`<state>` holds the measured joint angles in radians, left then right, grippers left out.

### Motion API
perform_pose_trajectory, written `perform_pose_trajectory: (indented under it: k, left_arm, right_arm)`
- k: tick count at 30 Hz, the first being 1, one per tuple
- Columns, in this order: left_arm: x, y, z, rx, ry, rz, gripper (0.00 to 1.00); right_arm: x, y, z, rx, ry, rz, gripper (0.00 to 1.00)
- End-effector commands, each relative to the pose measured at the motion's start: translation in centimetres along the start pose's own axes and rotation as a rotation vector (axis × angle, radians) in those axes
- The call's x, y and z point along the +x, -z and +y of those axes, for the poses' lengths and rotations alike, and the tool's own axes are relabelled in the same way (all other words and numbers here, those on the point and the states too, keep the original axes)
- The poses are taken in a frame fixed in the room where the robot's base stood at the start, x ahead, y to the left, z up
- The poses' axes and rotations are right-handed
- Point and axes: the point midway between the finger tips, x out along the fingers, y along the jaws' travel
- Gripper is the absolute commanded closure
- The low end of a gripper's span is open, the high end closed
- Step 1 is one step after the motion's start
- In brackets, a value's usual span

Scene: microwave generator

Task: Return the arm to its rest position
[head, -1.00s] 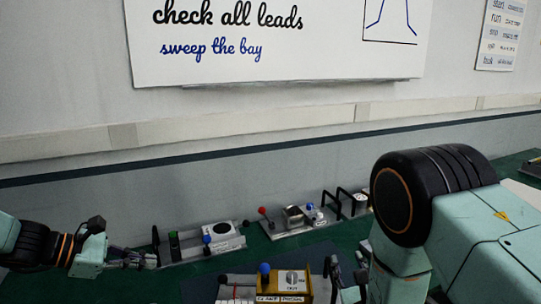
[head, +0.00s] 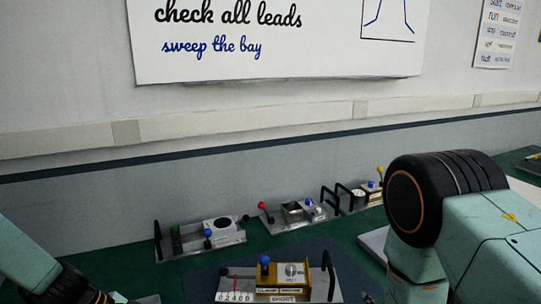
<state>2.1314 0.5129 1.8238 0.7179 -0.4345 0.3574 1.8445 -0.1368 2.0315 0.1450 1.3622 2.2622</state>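My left arm (head: 40,265) comes in from the lower left corner. Its gripper is at or below the bottom edge, and its fingers do not show clearly. My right arm (head: 450,215) fills the right side, with a big black joint. Its gripper is mostly below the bottom edge; only a small dark part shows near the bottom. I cannot see either gripper holding anything.
A yellow-fronted device (head: 283,275) with a blue knob and a dial stands at the bottom middle on a dark mat. Behind it on the green bench are a left unit (head: 228,235), a middle unit (head: 296,215) and a gauge unit (head: 358,200). A whiteboard (head: 280,50) hangs on the wall.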

Motion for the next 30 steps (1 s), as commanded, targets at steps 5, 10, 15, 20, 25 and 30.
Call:
perform_pose_trajectory:
  k: [5, 10, 15, 20, 25, 30]
  left_arm:
    - [3.0, 1.4, -6.8, 0.186, 0.159, 0.145, 1.0]
    - [4.6, 2.5, -12.3, 0.387, 0.287, 0.247, 1.0]
    - [5.4, 3.1, -17.0, 0.608, 0.394, 0.314, 1.0]
    - [5.8, 3.0, -20.8, 0.827, 0.472, 0.341, 1.0]
    - [5.9, 2.1, -24.1, 1.056, 0.522, 0.337, 1.0]
    - [5.9, 0.8, -26.7, 1.244, 0.538, 0.307, 1.0]
  right_arm:
    - [-2.8, 4.1, 3.6, -0.356, -0.173, 0.097, 0.59]
    - [-6.2, 7.6, 6.8, -0.69, -0.367, 0.127, 0.59]
    - [-10.2, 10.6, 9.8, -1.007, -0.582, 0.09, 0.59]
    - [-14.5, 12.9, 12.2, -1.286, -0.792, -0.015, 0.59]
    - [-19.4, 14.8, 14.4, -1.547, -1.001, -0.199, 0.59]
    - [-23.9, 15.9, 15.8, -1.739, -1.157, -0.418, 0.59]
